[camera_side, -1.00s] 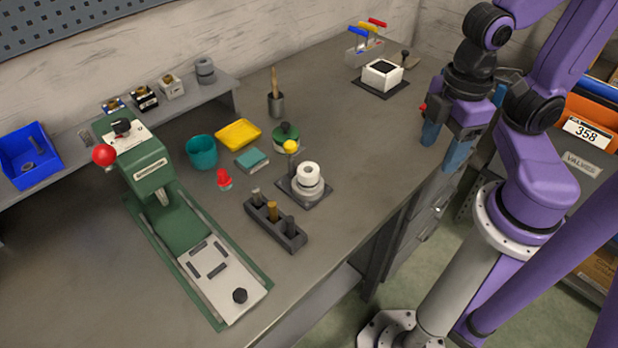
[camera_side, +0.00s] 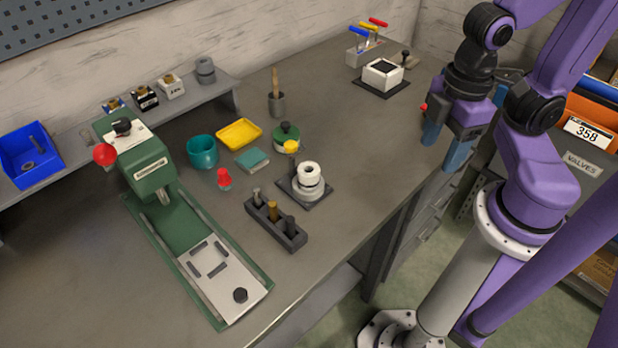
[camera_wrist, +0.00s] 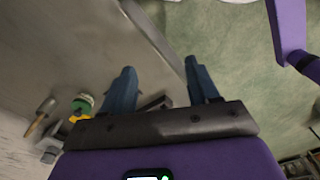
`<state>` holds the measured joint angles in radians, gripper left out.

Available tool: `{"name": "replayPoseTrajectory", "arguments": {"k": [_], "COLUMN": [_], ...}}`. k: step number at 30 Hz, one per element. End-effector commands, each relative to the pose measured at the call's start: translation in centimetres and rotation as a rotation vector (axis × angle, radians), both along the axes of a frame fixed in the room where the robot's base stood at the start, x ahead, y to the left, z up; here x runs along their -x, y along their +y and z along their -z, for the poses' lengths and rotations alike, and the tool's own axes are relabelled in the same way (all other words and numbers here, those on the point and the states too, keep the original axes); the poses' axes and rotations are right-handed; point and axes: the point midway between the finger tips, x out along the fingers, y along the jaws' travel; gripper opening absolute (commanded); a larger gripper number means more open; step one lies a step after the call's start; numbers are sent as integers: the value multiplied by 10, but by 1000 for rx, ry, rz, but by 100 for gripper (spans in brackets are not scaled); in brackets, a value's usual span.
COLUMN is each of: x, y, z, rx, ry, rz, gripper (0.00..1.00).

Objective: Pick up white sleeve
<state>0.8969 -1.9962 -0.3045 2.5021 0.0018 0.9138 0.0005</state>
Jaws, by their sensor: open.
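A white ringed cylinder (camera_side: 308,174), which looks like the white sleeve, stands upright on a dark square plate (camera_side: 319,198) near the bench's middle. Its top shows a round hole. A short post with a yellow ball (camera_side: 291,147) rises just behind it. My gripper (camera_side: 445,145) is far to the right of it, at the bench's right edge, fingers pointing down, open and empty. In the wrist view my gripper (camera_wrist: 160,66) shows two blue fingers spread apart over the bench edge and floor. I cannot make out the white sleeve in that view.
A dark block with several pegs (camera_side: 275,224) stands in front of the plate. A red cone-like piece (camera_side: 224,179), teal cup (camera_side: 202,152) and green press (camera_side: 180,215) are to the left. A white box (camera_side: 382,74) stands at the back. The bench between gripper and plate is clear.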

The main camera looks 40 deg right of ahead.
Motion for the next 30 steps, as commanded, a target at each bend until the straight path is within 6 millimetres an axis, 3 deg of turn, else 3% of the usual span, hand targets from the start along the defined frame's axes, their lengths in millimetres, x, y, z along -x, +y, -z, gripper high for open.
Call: {"name": "replayPoseTrajectory", "arguments": {"k": [6, 8, 9, 20, 25, 30], "x": [0, 0, 0, -4, -27, -65], "y": [0, 0, 0, -6, -30, -54], "z": [0, 0, 0, 6, 24, 36], "rx": [0, 0, 0, 54, 289, 590], "ry": [0, 0, 0, -14, -88, -208], "rz": [0, 0, 0, -26, -163, -383], "gripper": [60, 76, 79, 79, 79, 79]}}
